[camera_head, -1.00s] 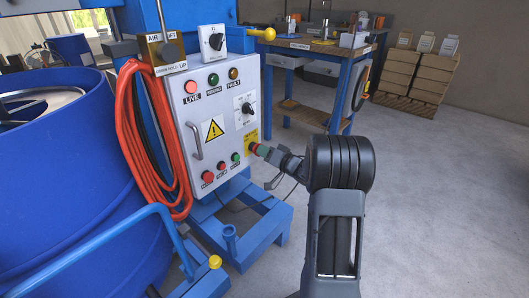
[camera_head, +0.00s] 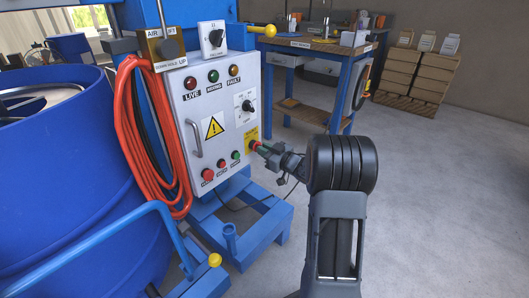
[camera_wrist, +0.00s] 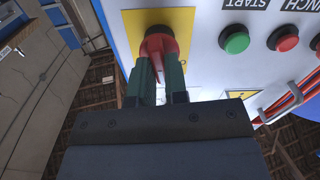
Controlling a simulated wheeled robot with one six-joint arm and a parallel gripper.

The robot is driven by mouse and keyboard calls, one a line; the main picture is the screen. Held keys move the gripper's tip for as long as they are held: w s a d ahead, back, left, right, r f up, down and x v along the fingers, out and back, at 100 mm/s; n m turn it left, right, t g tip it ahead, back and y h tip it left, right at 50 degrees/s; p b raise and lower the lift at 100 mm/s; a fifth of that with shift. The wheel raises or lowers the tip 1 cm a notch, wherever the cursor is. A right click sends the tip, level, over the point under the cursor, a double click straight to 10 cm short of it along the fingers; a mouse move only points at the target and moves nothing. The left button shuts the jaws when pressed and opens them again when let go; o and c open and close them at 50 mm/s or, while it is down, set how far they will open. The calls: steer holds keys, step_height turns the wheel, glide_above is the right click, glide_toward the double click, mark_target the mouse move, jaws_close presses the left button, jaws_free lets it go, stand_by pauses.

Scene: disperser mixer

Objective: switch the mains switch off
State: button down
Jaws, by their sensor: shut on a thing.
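A red rotary handle on a yellow plate (camera_head: 251,134), seemingly the mains switch (camera_head: 254,144), sits at the right edge of the white control panel (camera_head: 215,125). My gripper (camera_head: 263,147) reaches it from the right. In the wrist view the green fingers (camera_wrist: 158,70) of my gripper are shut on the red handle (camera_wrist: 170,45), one on each side. The fingers partly hide the handle, so its exact angle is hard to read. The LIVE lamp (camera_head: 190,83) at the panel's upper left looks dark red, not lit.
A green START button (camera_wrist: 234,38) and red buttons lie close beside the handle. An orange hose (camera_head: 140,140) hangs left of the panel, next to a blue drum (camera_head: 60,190). A workbench (camera_head: 320,50) stands behind. Floor at right is clear.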

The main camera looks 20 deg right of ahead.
steer(key=shift+n+b, duration=0.4)
steer(key=shift+n, duration=3.1)
steer(key=shift+f+n, duration=0.1)
steer(key=shift+n, duration=0.2)
steer(key=c, duration=1.1)
jaws_free()
steer(key=shift+c, duration=0.2)
steer(key=shift+s, duration=0.15)
steer(key=p+v, duration=0.4)
steer(key=v, duration=0.9)
steer(key=shift+s, duration=0.3)
